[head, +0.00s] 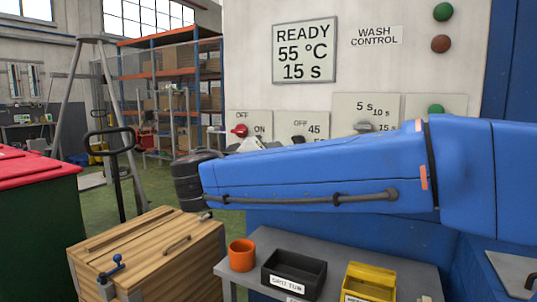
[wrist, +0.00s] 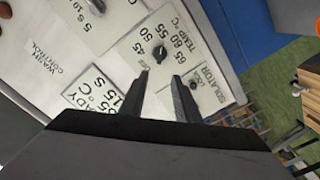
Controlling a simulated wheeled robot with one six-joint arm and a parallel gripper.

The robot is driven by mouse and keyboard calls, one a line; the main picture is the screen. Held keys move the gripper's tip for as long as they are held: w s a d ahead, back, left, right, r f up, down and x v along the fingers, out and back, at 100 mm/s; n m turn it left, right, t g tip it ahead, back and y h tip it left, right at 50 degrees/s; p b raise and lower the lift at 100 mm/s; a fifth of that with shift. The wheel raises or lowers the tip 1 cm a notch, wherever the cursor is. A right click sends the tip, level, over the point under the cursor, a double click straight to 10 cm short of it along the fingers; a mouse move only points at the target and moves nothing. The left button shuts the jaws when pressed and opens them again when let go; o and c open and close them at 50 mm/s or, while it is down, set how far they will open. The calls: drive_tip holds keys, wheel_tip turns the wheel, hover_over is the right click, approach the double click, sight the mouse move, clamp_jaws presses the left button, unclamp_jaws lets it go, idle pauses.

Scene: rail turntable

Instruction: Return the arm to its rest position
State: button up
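My gripper (wrist: 161,75) is open and empty in the wrist view, its two dark fingers apart and pointing at the control panel. The black temperature knob (wrist: 160,53) lies beyond the fingertips, and nothing is between the fingers. My blue arm (head: 320,170) stretches leftward across the head view in front of the panel, with its black wrist part (head: 190,180) at the left end. The display (head: 305,52) reads READY, 55 °C, 15 S.
A red isolator knob (head: 240,131) and a time knob (head: 365,127) are on the panel. Below the arm, a grey bench (head: 325,297) carries an orange cup (head: 242,256), a black bin (head: 293,275) and a yellow bin (head: 370,282). A wooden crate (head: 150,250) stands left.

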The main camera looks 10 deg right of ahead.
drive_tip(key=s+d+f+g+y, duration=0.1)
drive_tip(key=s+d+f+g, duration=0.35)
drive_tip(key=d+f, duration=0.4)
drive_tip(key=s+d+f+g+y, duration=0.1)
drive_tip(key=s+d+f+g, duration=0.3)
drive_tip(key=d+f, duration=0.5)
drive_tip(key=s+f+m+g+y, duration=0.1)
drive_tip(key=s+f+y, duration=0.7)
drive_tip(key=s+f, duration=0.8)
drive_tip(key=s, duration=0.4)
drive_tip(key=shift+s+d+f+m+y, duration=0.2)
drive_tip(key=shift+d+f+m+y, duration=0.1)
drive_tip(key=shift+d+f+m, duration=0.1)
